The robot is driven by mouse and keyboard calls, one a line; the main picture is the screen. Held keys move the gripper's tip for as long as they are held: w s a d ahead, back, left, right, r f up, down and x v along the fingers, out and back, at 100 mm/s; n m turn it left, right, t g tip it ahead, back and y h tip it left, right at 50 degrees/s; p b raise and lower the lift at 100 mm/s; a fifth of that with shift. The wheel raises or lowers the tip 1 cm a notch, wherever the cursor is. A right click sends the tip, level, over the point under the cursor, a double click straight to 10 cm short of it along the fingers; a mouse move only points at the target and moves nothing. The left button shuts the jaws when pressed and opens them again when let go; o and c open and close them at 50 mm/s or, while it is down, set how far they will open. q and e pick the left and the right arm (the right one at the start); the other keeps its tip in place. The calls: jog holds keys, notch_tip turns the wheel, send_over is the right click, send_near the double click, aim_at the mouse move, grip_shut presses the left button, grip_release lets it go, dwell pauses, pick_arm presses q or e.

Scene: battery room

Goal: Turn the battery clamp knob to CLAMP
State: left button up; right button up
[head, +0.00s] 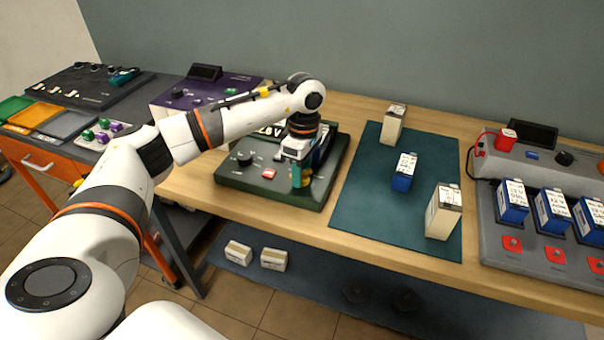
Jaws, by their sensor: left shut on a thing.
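A dark green tester box (258,182) stands on the wooden bench. It has a display partly hidden behind my left arm, a black dial (244,158) and a red button (268,173) on its top. My left gripper (300,180) points down at the right front part of the box, to the right of the red button. It is shut on what seems to be the clamp knob there; the fingers hide most of it, and its setting cannot be read. My right gripper is not in view.
A teal mat (355,205) to the right bears two cream batteries (393,125) and a blue one (404,172). A grey charger (515,240) with blue batteries stands at far right. A purple device (165,98) stands behind my left arm.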

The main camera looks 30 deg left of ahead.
pick_arm(q)
jog(key=shift+o, duration=0.2)
jog(key=shift+m, duration=0.6)
jog(key=o, duration=0.9)
jog(key=shift+c, duration=0.2)
notch_tip(320, 180, up, 12)
jog(key=b, duration=0.1)
jog(key=shift+w, duration=0.45)
jog(key=shift+f, duration=0.1)
